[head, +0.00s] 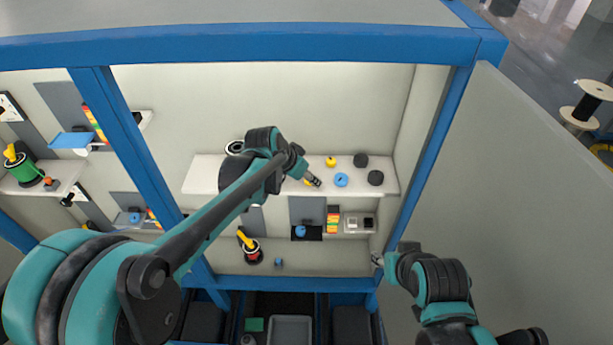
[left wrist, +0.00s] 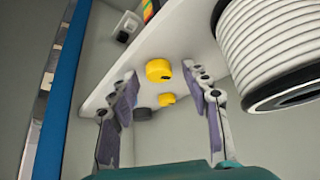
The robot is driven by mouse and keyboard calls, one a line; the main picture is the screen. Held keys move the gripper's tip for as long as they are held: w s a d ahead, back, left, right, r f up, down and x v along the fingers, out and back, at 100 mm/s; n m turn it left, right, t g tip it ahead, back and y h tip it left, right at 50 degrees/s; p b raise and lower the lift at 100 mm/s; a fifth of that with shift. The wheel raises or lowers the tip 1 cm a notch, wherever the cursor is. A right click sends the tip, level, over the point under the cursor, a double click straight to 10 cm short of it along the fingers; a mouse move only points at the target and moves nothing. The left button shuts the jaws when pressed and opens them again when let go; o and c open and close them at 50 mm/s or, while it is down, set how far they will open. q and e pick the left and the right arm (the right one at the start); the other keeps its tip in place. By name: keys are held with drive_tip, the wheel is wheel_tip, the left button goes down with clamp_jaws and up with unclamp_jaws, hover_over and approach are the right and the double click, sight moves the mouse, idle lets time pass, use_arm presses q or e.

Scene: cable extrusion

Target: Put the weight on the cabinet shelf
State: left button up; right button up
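In the head view a pale cabinet shelf (head: 207,176) holds several small round weights. A yellow weight (head: 331,161), a blue weight (head: 341,180) and two black weights (head: 360,160) stand on its right half. My left gripper (head: 315,182) is over the shelf, partly covering another yellow weight (head: 308,182). In the left wrist view its fingers are spread, and a yellow weight (left wrist: 158,69) shows between the fingertips, touching neither. A smaller yellow weight (left wrist: 167,99) and a black one (left wrist: 143,114) lie beyond. My right gripper (head: 378,259) is by the cabinet's right post; its fingers are too small to judge.
A white ribbed spool (left wrist: 268,45) is close on the right in the left wrist view. Blue posts (head: 432,150) frame the cabinet. Below are a yellow-topped spool (head: 249,245), coloured bins (head: 333,219) and a grey tray (head: 290,329). My left arm hides the shelf's middle.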

use_arm(q)
drive_tip(key=shift+s+r, duration=0.1)
drive_tip(key=shift+r, duration=0.2)
drive_tip(key=v, duration=1.2)
drive_tip(key=s+a+f+n+y, duration=0.1)
drive_tip(key=s+a+f+n, duration=0.1)
drive_tip(key=s, duration=0.4)
drive_tip(key=s+a+f+n+t+y, duration=0.1)
drive_tip(key=s+a+f+n, duration=0.2)
drive_tip(key=s+a, duration=0.3)
drive_tip(key=s+a+f+n+t+y, duration=0.1)
drive_tip(key=s+a+f+n+y, duration=0.1)
drive_tip(key=s+a+f, duration=0.2)
drive_tip(key=s+f, duration=0.1)
drive_tip(key=s, duration=0.2)
drive_tip(key=shift+s+a+n, duration=0.25)
drive_tip(key=shift+a+n, duration=0.05)
drive_tip(key=shift+n, duration=0.1)
drive_tip(key=shift+f, duration=0.1)
